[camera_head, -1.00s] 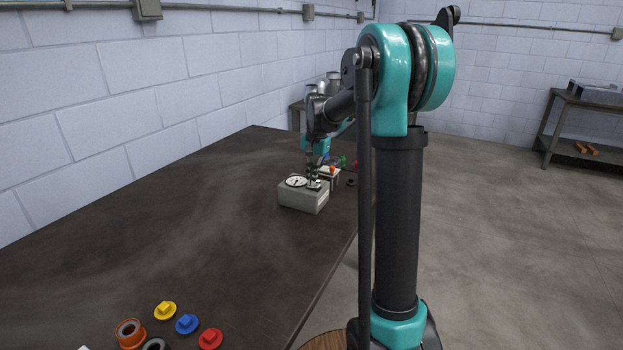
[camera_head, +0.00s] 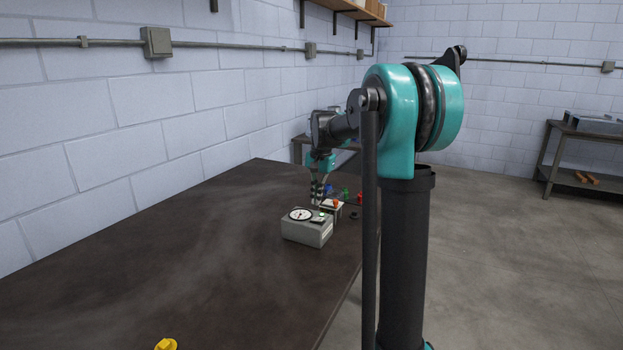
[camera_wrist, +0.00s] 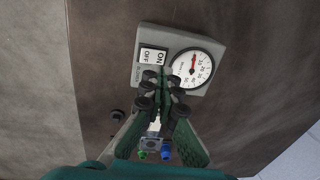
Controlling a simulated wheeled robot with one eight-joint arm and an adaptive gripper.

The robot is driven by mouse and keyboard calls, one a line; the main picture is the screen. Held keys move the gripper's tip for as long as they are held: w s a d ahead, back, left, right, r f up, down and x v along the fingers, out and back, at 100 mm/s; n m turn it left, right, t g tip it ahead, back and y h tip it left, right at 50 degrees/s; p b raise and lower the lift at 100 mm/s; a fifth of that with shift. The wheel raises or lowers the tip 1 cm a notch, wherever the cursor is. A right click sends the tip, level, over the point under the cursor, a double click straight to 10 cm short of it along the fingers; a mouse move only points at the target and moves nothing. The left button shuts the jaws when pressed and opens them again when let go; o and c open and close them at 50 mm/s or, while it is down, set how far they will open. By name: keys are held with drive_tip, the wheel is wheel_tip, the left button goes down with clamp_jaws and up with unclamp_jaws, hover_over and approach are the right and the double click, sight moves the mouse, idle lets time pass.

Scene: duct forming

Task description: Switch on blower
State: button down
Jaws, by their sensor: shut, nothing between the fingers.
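The grey blower box (camera_head: 305,233) stands on the dark table, with a round white dial (camera_head: 300,214) on its top. In the wrist view the box (camera_wrist: 213,48) shows a white rocker switch (camera_wrist: 153,57) marked ON and OFF beside the dial (camera_wrist: 192,67), whose red needle points near the top of the scale. A small green spot (camera_head: 322,215) shows on the box top in the head view. My gripper (camera_head: 316,203) is shut and empty, pointing down just above the box. In the wrist view its fingertips (camera_wrist: 163,78) overlap the switch's lower edge; contact cannot be told.
Just behind the box is a small pale block with an orange-red top (camera_head: 336,203). Small green (camera_head: 346,193) and red (camera_head: 360,197) pieces stand farther back. A yellow piece (camera_head: 166,344) lies at the near edge of view. The table's left side is clear.

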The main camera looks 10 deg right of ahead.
wheel_tip(320, 180, up, 8)
drive_tip(key=a, duration=0.1)
drive_tip(key=shift+w+r, duration=0.25)
drive_tip(key=shift+w, duration=0.15)
drive_tip(key=shift+s, duration=0.1)
